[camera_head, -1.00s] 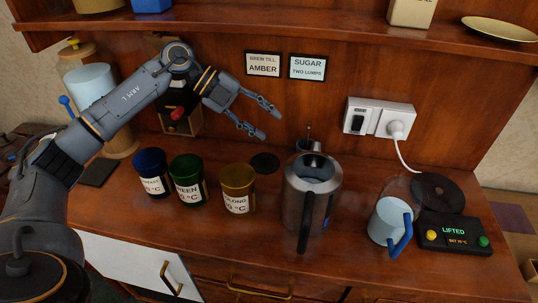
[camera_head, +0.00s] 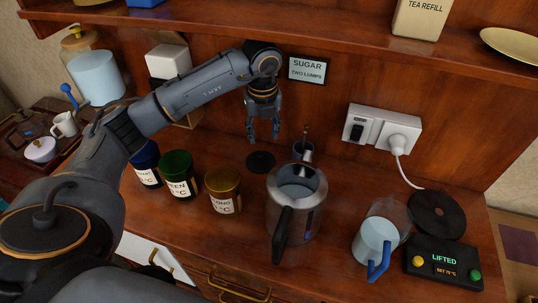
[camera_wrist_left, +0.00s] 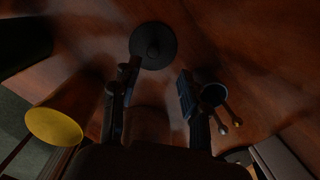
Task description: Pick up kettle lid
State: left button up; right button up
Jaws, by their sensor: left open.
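The kettle lid (camera_head: 261,162), a small flat black disc, lies on the counter behind the canisters and left of the steel kettle (camera_head: 297,208). In the left wrist view the lid (camera_wrist_left: 153,45) shows a round knob at its centre. The kettle is open at the top and stands upright. My left gripper (camera_head: 263,138) points down, open and empty, above and just behind the lid as the head view shows it. In the left wrist view its fingers (camera_wrist_left: 158,75) are apart, with the lid beyond the tips. My right gripper is not in view.
A small blue cup (camera_head: 302,152) with spoons stands behind the kettle, close to the lid. Blue, green and yellow canisters (camera_head: 223,190) stand front left. A blue-handled jug (camera_head: 377,243), a control box (camera_head: 443,262) and a black disc (camera_head: 434,214) are at right. A shelf (camera_head: 330,35) overhangs.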

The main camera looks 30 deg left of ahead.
aim_at(260, 154)
pick_arm(q)
jog(key=shift+a+f, duration=0.1)
jog(key=shift+f, duration=0.35)
jog(key=f, duration=0.1)
jog(key=f+p, duration=0.1)
jog(key=f, duration=0.1)
jog(key=f+p, duration=0.1)
jog(key=f, duration=0.1)
jog(key=shift+s+a+f, duration=0.2)
jog(key=shift+s+a, duration=0.05)
jog(key=shift+s, duration=0.05)
jog(key=shift+f, duration=0.35)
jog(key=shift+a+f, duration=0.1)
jog(key=shift+f, duration=0.1)
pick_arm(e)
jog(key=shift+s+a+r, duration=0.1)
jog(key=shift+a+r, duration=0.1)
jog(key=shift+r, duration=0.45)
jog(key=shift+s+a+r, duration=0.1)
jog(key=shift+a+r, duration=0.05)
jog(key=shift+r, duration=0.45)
pick_arm(q)
grip_shut()
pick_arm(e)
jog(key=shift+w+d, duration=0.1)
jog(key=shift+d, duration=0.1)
